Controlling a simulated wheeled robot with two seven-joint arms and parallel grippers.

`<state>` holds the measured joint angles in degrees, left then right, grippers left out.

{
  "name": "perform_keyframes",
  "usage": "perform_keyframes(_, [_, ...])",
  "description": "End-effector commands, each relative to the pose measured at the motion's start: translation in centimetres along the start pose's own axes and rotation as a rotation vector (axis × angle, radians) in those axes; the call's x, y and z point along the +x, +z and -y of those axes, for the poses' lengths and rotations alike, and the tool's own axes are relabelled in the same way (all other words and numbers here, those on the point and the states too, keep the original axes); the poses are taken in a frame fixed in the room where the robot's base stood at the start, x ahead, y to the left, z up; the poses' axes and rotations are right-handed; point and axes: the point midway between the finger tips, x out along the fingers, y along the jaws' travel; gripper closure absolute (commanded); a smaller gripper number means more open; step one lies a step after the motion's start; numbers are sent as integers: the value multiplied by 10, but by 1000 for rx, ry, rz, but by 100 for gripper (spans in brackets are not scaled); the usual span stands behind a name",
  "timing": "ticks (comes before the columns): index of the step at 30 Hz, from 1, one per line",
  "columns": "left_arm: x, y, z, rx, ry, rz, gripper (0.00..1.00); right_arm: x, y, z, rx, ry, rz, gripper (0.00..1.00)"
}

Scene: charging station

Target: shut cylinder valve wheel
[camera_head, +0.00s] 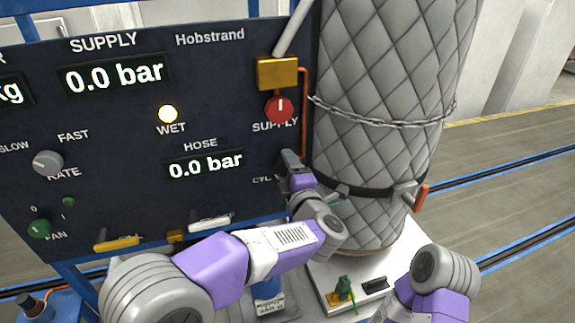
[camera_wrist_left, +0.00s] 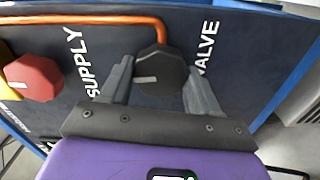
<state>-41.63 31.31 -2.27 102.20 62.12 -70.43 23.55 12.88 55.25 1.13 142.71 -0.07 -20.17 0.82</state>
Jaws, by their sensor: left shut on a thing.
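The cylinder valve wheel is a black faceted knob (camera_wrist_left: 160,72) with a pale pointer mark, on the dark panel beside the word VALVE in the left wrist view. My left gripper (camera_wrist_left: 160,90) has a finger on each side of the knob and is shut on it. In the head view my left gripper (camera_head: 290,160) is against the panel's right edge, over the partly covered CYL label, and hides the knob. My right gripper is out of view; only part of my right arm shows at lower right.
The red SUPPLY knob (camera_head: 279,109) sits just above my left gripper, under a yellow block (camera_head: 277,73). A quilted cylinder (camera_head: 385,110) with a chain stands close on the right. Supply and hose displays read 0.0 bar, and the WET lamp (camera_head: 168,114) glows.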

Motion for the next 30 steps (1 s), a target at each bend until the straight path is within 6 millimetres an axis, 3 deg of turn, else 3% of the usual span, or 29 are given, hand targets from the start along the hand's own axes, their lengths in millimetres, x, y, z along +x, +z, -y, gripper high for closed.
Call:
perform_keyframes(10, [0, 0, -1, 124, 1, 1, 69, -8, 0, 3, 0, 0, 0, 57])
perform_keyframes(25, [0, 0, 0, 144, 1, 1, 69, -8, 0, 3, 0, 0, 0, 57])
perform_keyframes(26, [0, 0, 0, 144, 1, 1, 37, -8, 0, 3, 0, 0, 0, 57])
perform_keyframes(30, [0, 0, 0, 142, 1, 1, 15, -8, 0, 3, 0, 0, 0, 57])
